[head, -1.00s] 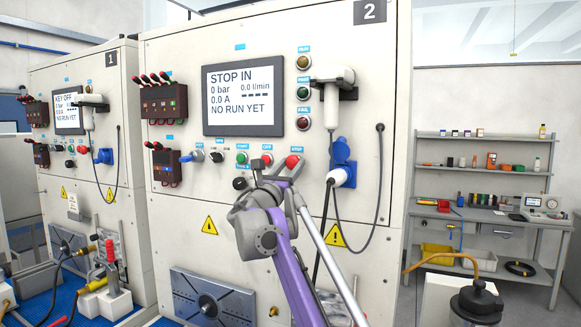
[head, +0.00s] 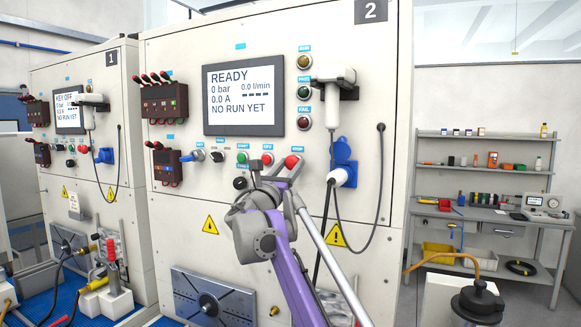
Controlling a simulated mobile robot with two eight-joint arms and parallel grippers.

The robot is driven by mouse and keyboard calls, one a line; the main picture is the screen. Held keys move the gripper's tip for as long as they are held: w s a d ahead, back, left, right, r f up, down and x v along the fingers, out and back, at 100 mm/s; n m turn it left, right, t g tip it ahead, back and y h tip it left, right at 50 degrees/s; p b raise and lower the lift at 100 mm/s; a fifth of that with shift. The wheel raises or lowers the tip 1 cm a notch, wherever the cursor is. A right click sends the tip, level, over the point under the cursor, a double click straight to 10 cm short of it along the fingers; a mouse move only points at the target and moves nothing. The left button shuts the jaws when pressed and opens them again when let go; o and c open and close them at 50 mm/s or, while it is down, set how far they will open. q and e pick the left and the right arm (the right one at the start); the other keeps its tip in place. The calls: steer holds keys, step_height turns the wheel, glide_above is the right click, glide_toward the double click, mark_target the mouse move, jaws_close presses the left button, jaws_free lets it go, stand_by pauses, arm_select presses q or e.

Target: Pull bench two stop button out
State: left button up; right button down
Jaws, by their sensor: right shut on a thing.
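Bench two (head: 300,30), the cabinet marked 2, stands in the middle of the head view. Its screen (head: 243,100) reads READY, 0 bar, 0.0 A, NO RUN YET. The red stop button (head: 291,161) is on the lower right of the button row. My right gripper (head: 279,168) is up against the panel at this button, shut on it; the fingers partly cover the button. A smaller red button (head: 267,158) and a green button (head: 242,157) sit to its left. My left gripper does not show.
A blue socket with a white plug (head: 343,172) and hanging cables are just right of the gripper. A white handheld device (head: 334,83) hangs above. Bench one (head: 90,70) stands at left, a shelf bench (head: 485,215) at right.

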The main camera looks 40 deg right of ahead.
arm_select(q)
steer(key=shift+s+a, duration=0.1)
arm_select(e)
steer(key=shift+c, duration=1.7)
jaws_free()
steer(key=shift+s+a, duration=0.1)
steer(key=shift+a, duration=0.05)
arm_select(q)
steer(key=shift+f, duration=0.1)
arm_select(e)
steer(key=shift+s+a+f, duration=0.1)
steer(key=shift+a+f, duration=0.15)
steer(key=shift+a, duration=0.05)
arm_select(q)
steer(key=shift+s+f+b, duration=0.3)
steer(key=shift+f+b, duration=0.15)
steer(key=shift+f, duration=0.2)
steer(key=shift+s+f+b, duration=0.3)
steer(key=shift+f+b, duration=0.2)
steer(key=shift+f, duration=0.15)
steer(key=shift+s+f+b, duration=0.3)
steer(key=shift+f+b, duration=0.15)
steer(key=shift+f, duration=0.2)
arm_select(e)
steer(key=v, duration=1)
steer(key=shift+s+r, duration=0.1)
